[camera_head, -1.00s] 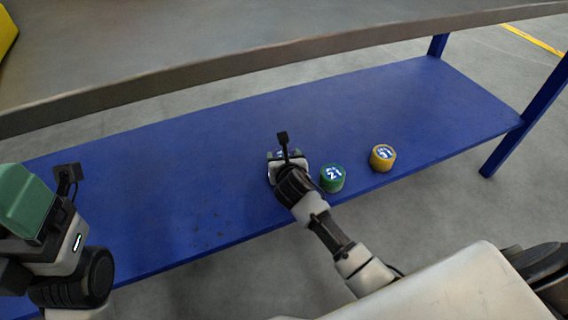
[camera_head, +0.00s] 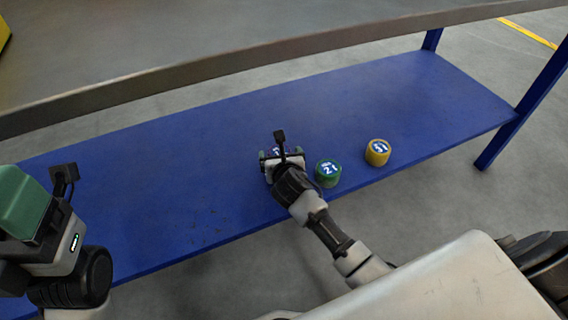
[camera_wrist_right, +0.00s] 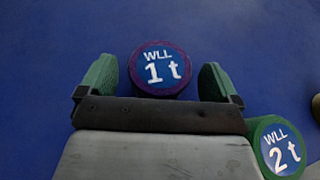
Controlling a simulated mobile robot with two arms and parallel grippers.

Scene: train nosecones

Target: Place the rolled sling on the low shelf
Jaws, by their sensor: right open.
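A purple rolled sling (camera_wrist_right: 161,70) with a blue "WLL 1 t" label stands on the blue low shelf (camera_head: 150,165). In the head view it is mostly hidden by my right gripper (camera_head: 281,155). In the right wrist view the green fingers of that gripper (camera_wrist_right: 158,80) are open on either side of the purple roll, with blue gaps between them and it. My left gripper (camera_head: 28,205) hangs at the left edge of the head view, away from the rolls. Its green finger pad shows, but its opening cannot be made out.
A green "2 t" roll (camera_head: 328,173) stands close to the right of my right gripper, and also shows in the wrist view (camera_wrist_right: 278,148). A yellow roll (camera_head: 377,152) stands farther right. A grey upper board (camera_head: 230,72) overhangs the shelf's back. The shelf's left part is clear.

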